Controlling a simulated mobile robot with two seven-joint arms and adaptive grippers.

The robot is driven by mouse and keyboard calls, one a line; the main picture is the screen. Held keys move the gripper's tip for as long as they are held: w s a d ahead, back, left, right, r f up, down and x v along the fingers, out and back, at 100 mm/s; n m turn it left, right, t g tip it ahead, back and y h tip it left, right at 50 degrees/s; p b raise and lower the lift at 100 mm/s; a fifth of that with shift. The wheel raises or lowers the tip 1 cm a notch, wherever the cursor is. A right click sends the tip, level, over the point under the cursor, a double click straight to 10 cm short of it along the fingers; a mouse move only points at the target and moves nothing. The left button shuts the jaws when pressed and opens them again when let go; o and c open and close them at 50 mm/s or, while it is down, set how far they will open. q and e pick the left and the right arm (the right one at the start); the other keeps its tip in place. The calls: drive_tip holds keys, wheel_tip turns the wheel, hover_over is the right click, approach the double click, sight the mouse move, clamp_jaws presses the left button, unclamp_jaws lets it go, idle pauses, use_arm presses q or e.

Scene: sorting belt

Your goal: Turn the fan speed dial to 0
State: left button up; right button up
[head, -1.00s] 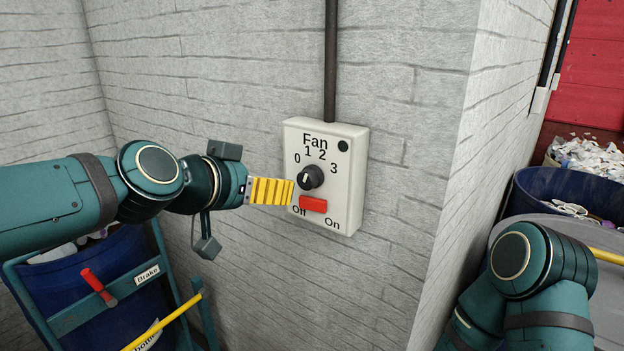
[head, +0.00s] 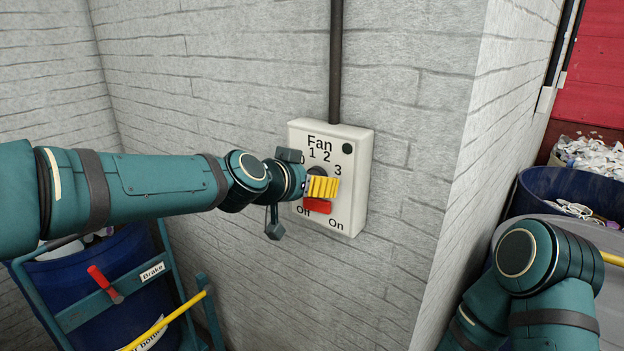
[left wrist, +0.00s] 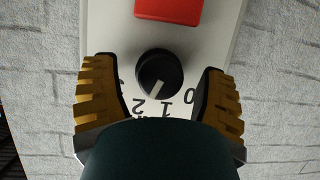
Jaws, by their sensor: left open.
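The white fan control box (head: 362,165) is on the grey brick wall, with "Fan", the numbers 0 to 3 and a red switch (head: 317,206) marked Off and On. My left gripper (head: 323,188), with yellow ribbed fingers, is in front of the box and hides most of the dark dial (head: 316,171) in the head view. In the left wrist view the black dial (left wrist: 158,70) lies between the open fingers, with gaps on both sides. Its white pointer line appears to point between 1 and 2. My right gripper is out of view.
A dark conduit (head: 336,65) runs up from the box. A blue bin (head: 100,285) on a trolley with a red brake handle (head: 105,285) stands at lower left. A wall corner and another blue bin (head: 570,187) are at right.

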use_arm(q)
drive_tip(key=shift+w+d+f, duration=0.15)
drive_tip(key=shift+w+d, duration=0.05)
drive_tip(key=shift+w, duration=0.1)
drive_tip(key=shift+c, duration=0.2)
drive_tip(key=shift+s, duration=0.1)
drive_tip(key=c, duration=1.1)
drive_tip(key=shift+o, duration=0.2)
